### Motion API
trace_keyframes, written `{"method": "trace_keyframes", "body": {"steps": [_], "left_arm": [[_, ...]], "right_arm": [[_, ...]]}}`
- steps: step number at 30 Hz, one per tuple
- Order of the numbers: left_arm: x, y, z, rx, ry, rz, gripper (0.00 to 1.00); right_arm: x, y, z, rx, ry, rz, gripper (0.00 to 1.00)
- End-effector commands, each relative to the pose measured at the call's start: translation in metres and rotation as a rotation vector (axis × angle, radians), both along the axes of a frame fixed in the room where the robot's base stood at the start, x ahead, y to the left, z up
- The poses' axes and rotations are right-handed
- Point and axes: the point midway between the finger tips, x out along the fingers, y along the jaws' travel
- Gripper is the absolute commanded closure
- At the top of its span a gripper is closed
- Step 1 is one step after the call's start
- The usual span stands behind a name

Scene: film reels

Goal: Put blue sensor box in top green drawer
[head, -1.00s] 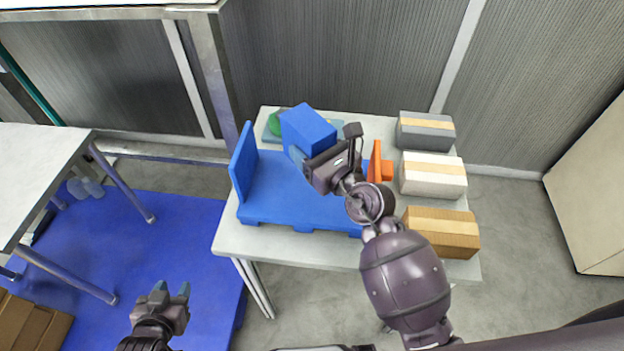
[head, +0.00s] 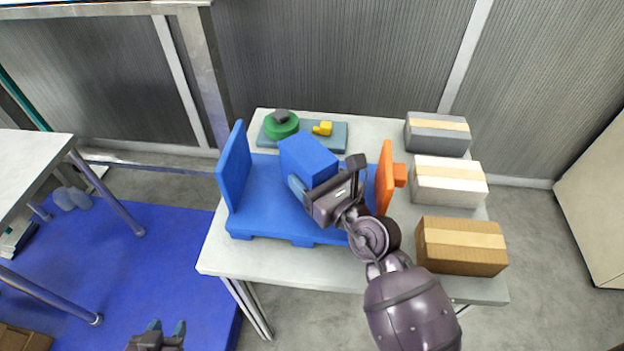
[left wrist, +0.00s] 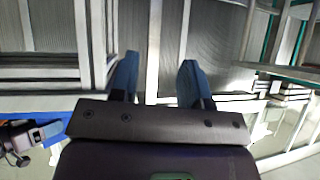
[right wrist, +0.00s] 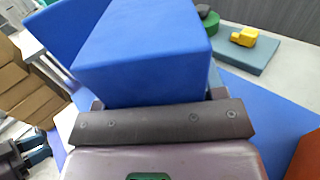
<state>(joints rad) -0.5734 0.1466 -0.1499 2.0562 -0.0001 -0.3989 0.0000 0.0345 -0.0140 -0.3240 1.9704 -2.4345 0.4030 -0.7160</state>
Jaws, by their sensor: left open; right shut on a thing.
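A blue box (head: 308,159) is held by my right gripper (head: 303,188) above a blue tray-like base (head: 262,215) on the table. In the right wrist view the blue box (right wrist: 145,45) fills the space in front of the jaws, and the fingertips are mostly hidden behind it. My left gripper (head: 165,328) is at the bottom edge of the head view, low and away from the table. In the left wrist view its two fingers (left wrist: 158,82) stand apart with nothing between them. No green drawer shows in these frames.
The base has a blue upright panel (head: 234,165) at left and an orange panel (head: 384,178) at right. Grey (head: 437,135), white (head: 448,182) and brown (head: 461,246) boxes line the table's right side.

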Motion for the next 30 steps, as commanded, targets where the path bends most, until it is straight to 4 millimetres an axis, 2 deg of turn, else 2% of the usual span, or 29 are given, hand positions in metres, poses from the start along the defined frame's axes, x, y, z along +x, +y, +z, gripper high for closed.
{"method": "trace_keyframes", "body": {"steps": [1,2,8,17,18,19,30], "left_arm": [[-0.001,0.000,-0.009,0.001,0.012,-0.003,0.57],[0.000,-0.001,-0.009,0.001,0.012,-0.004,0.57],[0.010,-0.002,-0.001,0.002,-0.010,-0.011,0.57],[0.007,-0.002,-0.003,0.003,-0.003,-0.010,0.57],[0.006,-0.001,-0.003,0.003,-0.002,-0.010,0.57],[0.006,-0.001,-0.003,0.003,-0.001,-0.010,0.57],[0.005,-0.002,-0.003,0.001,-0.001,-0.007,0.57]], "right_arm": [[0.000,0.000,-0.012,0.001,0.008,0.000,0.66],[0.000,0.000,-0.014,0.000,0.007,0.000,0.66],[0.000,0.000,-0.011,0.000,0.000,0.000,0.66],[0.000,0.000,-0.014,-0.001,0.001,0.000,0.66],[0.000,0.000,-0.014,-0.001,0.002,0.000,0.30],[0.000,0.000,-0.014,-0.001,0.001,0.000,0.26],[-0.001,-0.001,-0.010,-0.001,-0.001,-0.001,0.26]]}}
